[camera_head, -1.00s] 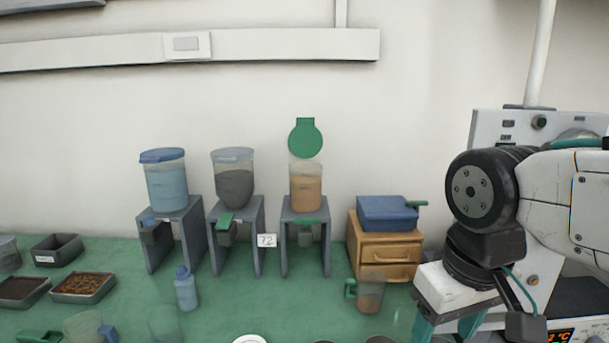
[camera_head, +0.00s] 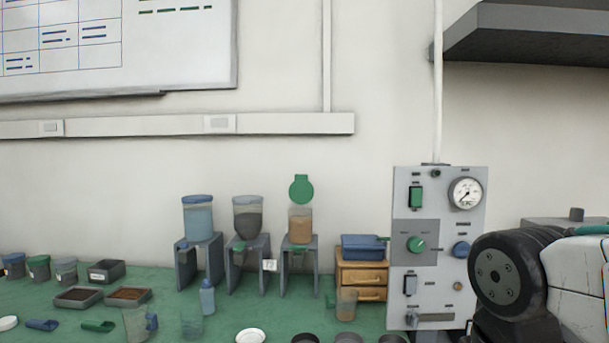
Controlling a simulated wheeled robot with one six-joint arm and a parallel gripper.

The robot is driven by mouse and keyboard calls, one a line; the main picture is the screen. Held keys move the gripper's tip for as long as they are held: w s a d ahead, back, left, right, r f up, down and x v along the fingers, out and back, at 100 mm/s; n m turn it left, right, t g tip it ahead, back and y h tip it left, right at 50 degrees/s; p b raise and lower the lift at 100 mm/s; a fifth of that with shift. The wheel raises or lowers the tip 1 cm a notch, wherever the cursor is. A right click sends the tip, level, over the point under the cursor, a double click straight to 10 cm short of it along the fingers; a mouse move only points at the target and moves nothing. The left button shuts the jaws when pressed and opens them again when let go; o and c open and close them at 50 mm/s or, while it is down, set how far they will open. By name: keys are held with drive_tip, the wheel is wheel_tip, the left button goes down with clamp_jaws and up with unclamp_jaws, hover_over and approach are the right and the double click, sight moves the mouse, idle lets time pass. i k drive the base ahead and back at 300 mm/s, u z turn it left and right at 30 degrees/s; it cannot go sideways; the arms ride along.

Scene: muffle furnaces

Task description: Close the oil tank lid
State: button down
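The tank with the open green lid (camera_head: 301,188) is the right one of three dispensers on grey stands. Its clear body (camera_head: 300,226) holds an orange-brown content, and the round lid stands upright above it. The middle tank (camera_head: 248,216) with dark content and the left tank (camera_head: 198,218) with blue content have their lids down. My arm shows at the lower right, apart from the tanks. My gripper is out of the picture.
A control panel (camera_head: 436,250) with a gauge and knobs stands between the tanks and my arm. A wooden drawer box (camera_head: 361,277) carries a blue box (camera_head: 363,247). A jug (camera_head: 346,304), a bottle (camera_head: 207,298) and trays (camera_head: 78,297) stand on the green table.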

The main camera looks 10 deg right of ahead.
sight(301, 192)
drive_tip(key=u, duration=1.15)
drive_tip(key=i, duration=1.35)
drive_tip(key=z, duration=0.55)
